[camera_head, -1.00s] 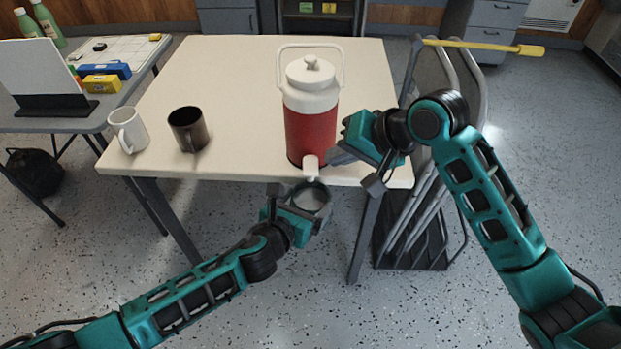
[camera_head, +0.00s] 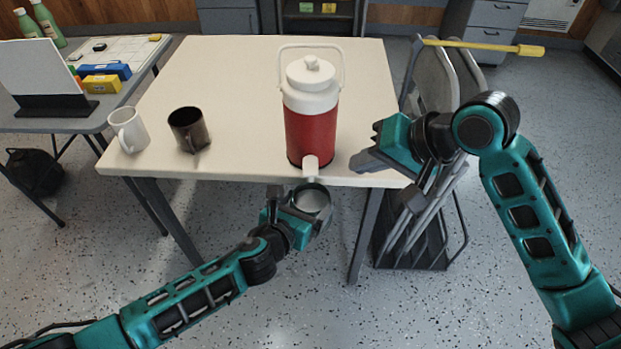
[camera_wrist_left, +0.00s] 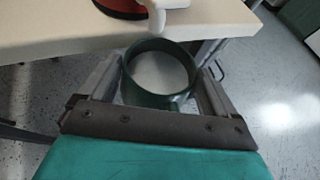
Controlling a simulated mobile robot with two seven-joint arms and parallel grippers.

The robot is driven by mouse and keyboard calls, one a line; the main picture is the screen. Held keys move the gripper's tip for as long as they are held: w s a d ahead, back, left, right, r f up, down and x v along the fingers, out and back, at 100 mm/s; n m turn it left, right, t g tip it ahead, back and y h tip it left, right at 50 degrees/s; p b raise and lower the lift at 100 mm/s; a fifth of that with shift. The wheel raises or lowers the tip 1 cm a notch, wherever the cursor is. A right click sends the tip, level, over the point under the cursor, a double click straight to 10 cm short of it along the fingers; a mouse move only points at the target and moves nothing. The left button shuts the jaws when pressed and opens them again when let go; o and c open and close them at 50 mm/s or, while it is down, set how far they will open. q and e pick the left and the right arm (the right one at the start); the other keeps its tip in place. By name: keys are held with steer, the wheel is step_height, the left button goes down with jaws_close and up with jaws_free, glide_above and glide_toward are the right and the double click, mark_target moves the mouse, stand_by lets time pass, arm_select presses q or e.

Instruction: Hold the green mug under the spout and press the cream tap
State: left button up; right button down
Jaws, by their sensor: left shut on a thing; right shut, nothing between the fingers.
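A red and white drink jug (camera_head: 311,125) stands at the front edge of the cream table. Its cream tap (camera_head: 311,168) juts over that edge. My left gripper (camera_head: 306,208) is shut on the green mug (camera_head: 325,194) and holds it upright just below the tap. In the left wrist view the dark green mug (camera_wrist_left: 158,99) sits between the fingers, with pale contents or a pale inside showing. The tap (camera_wrist_left: 160,14) is above its far rim. My right gripper (camera_head: 360,163) is shut and empty, right of the jug and apart from the tap.
A white mug (camera_head: 128,130) and a dark mug (camera_head: 188,129) stand on the left of the table (camera_head: 235,80). Folded chairs (camera_head: 440,85) on a rack stand at the right, with a yellow-handled tool (camera_head: 490,47) across them. A side table is at the left.

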arm_select(q)
steer(key=s+p, duration=0.1)
steer(key=s, duration=0.7)
steer(key=shift+s, duration=0.25)
stand_by(0.8)
stand_by(0.5)
